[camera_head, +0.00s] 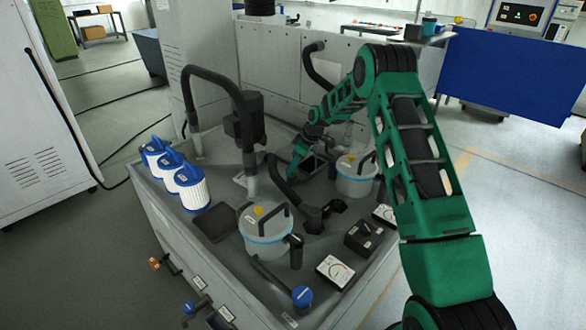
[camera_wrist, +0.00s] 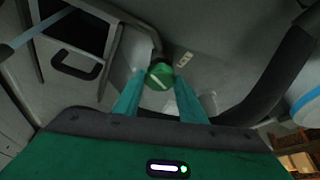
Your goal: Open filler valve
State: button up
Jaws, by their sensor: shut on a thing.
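The filler valve shows in the wrist view as a small round green knob (camera_wrist: 160,76) with a pale line across its face. My gripper (camera_wrist: 160,92) has its two teal fingers on either side of the knob, shut on it. A small tag with lettering (camera_wrist: 183,60) is on the grey surface beside the knob. In the head view my gripper (camera_head: 297,168) reaches down near the middle of the grey tank unit (camera_head: 217,248), by the black hoses. The knob cannot be made out there.
Two lidded white canisters (camera_head: 264,236) (camera_head: 355,184) stand on the unit, near my arm. Black pipes (camera_head: 222,84) arch over it. Several blue-and-white filter cartridges line its left edge, one nearest (camera_head: 191,189). Dials (camera_head: 335,271) and a blue-knobbed valve (camera_head: 302,296) are at the front.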

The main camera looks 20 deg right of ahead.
jog(key=o, duration=1.1)
jog(key=shift+d, duration=0.1)
jog(key=shift+c, duration=0.2)
jog(key=shift+r, duration=0.1)
jog(key=v, duration=1)
jog(key=shift+r, duration=0.2)
jog(key=shift+d, duration=0.1)
